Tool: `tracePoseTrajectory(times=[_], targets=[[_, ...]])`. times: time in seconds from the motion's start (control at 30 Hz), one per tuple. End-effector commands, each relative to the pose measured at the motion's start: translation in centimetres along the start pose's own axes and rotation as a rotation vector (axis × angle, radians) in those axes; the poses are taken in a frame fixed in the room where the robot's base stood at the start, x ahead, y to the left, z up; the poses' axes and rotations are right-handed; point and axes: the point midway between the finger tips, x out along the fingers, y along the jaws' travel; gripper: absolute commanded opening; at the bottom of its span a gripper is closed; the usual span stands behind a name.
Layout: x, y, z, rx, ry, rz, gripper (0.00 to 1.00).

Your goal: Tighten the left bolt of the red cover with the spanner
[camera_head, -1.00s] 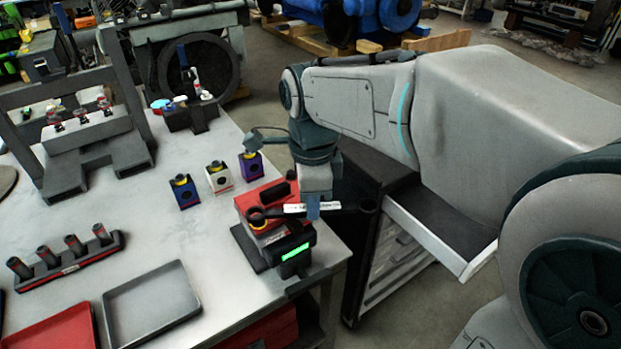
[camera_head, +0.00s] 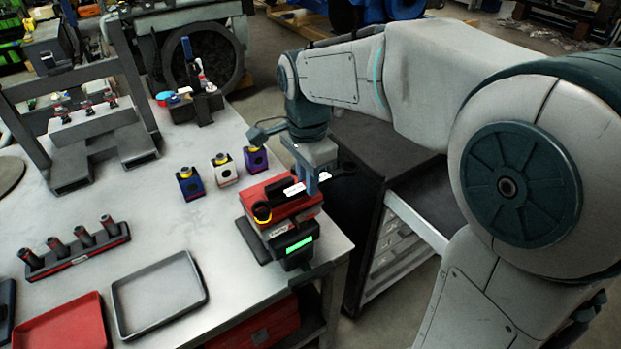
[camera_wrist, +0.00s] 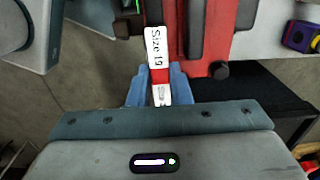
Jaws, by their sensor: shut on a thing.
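The red cover (camera_head: 285,207) sits on a dark device with a lit green display (camera_head: 299,245) near the table's front right corner. A dark round end with a yellow band (camera_head: 262,212) is at the cover's left; I cannot tell the bolt from the spanner's ring there. My gripper (camera_head: 313,183) is shut on the spanner (camera_head: 294,189) above the cover's right side. In the wrist view my blue fingers (camera_wrist: 159,92) clasp the spanner by its white "Size 19" label (camera_wrist: 158,47); its far end is out of view. The red cover (camera_wrist: 243,14) lies beside it.
Three small blocks, blue (camera_head: 190,184), white (camera_head: 223,170) and purple (camera_head: 255,160), stand behind the cover. A socket rack (camera_head: 73,253), a dark tray (camera_head: 158,293) and a red tray (camera_head: 62,328) lie left. A drawer cabinet (camera_head: 392,250) stands right of the table.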

Motion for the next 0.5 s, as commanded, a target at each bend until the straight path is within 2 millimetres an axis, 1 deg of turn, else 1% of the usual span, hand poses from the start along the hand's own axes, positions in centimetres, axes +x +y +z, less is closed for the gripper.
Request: tracePoseTrajectory(times=[0.27, 0.5], targets=[[0.2, 0.0, 0.0, 0.003, 0.0, -0.001, 0.0], [1.5, 0.0, 0.0, 0.004, 0.0, -0.002, 0.0]])
